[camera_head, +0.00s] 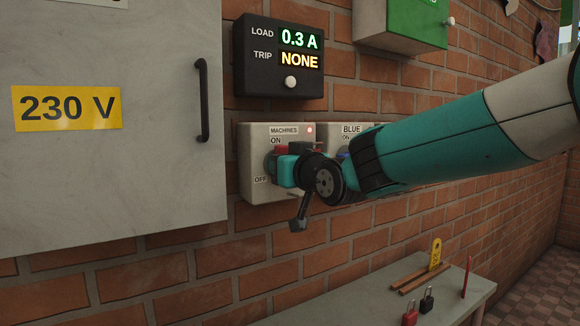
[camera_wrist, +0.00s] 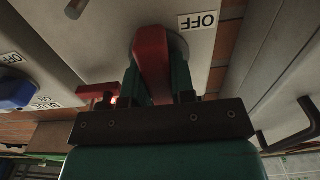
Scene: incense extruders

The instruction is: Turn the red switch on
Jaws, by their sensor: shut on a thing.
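The red switch is on a pale grey box (camera_head: 256,190) labelled MACHINES, with ON marked above and OFF marked at its lower left. A small red lamp (camera_head: 310,130) glows at the box's top right. My gripper (camera_head: 286,170) is at the front of this box and covers much of the switch. In the wrist view, the red handle (camera_wrist: 151,55) sits between my two teal fingers (camera_wrist: 155,85), which are shut on it. An OFF label shows beside it at upper right. The handle's exact angle is hard to tell in the head view.
A second box labelled BLUE is beside it, its blue switch (camera_wrist: 18,94) in the wrist view. A black display (camera_head: 280,80) above reads 0.3 A and NONE. A grey cabinet (camera_head: 110,190) with a black handle is at left. A shelf (camera_head: 340,310) with padlocks is below.

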